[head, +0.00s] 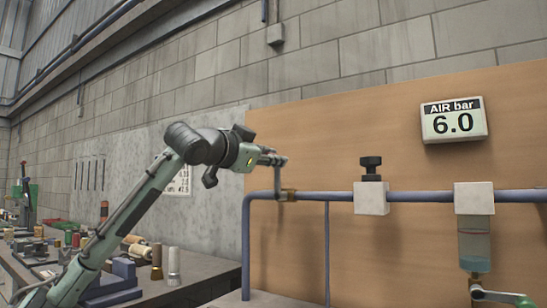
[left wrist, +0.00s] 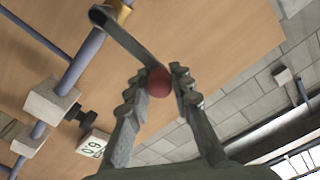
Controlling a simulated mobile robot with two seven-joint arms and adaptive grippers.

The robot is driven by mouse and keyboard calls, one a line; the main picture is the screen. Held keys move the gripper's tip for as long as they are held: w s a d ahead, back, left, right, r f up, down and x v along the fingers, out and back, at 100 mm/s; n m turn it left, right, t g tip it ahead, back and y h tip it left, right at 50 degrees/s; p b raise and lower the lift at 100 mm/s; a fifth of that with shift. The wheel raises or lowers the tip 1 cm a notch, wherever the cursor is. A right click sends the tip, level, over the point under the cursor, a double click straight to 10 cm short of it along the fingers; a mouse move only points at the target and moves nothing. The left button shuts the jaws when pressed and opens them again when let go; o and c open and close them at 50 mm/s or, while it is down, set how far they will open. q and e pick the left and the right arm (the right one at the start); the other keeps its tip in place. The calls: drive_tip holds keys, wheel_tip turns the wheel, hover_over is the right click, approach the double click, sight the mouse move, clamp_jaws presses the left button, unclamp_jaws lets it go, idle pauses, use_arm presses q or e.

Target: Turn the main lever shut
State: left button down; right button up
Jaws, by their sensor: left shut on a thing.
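The main lever is a grey bar (head: 278,181) standing up from a brass valve (head: 288,195) on the blue pipe, at an angle across it. In the left wrist view the bar (left wrist: 133,42) runs from the brass valve (left wrist: 122,14) to a red ball knob (left wrist: 158,82) at its end. My left gripper (head: 275,159) is shut on the knob; the fingers (left wrist: 157,80) sit on either side of it. The gripper hides the knob in the head view. My right gripper is not in view.
The blue pipe (head: 427,196) continues right to a white block with a black knob (head: 371,167) and a filter with a clear bowl (head: 474,241). A display (head: 454,119) reads AIR bar 6.0. A cluttered bench (head: 190,288) stands at lower left.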

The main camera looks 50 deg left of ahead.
use_arm(q)
drive_tip(key=c, duration=1.7)
unclamp_jaws()
drive_tip(key=shift+a+f, duration=0.1)
drive_tip(key=shift+a, duration=0.05)
drive_tip(key=o, duration=0.4)
drive_tip(key=shift+s+a, duration=0.1)
drive_tip(key=shift+a, duration=0.05)
drive_tip(key=shift+c, duration=0.2)
drive_tip(key=shift+s+d, duration=0.2)
drive_tip(key=v, duration=1.1)
drive_tip(key=shift+s, duration=0.3)
drive_tip(key=shift+d, duration=0.1)
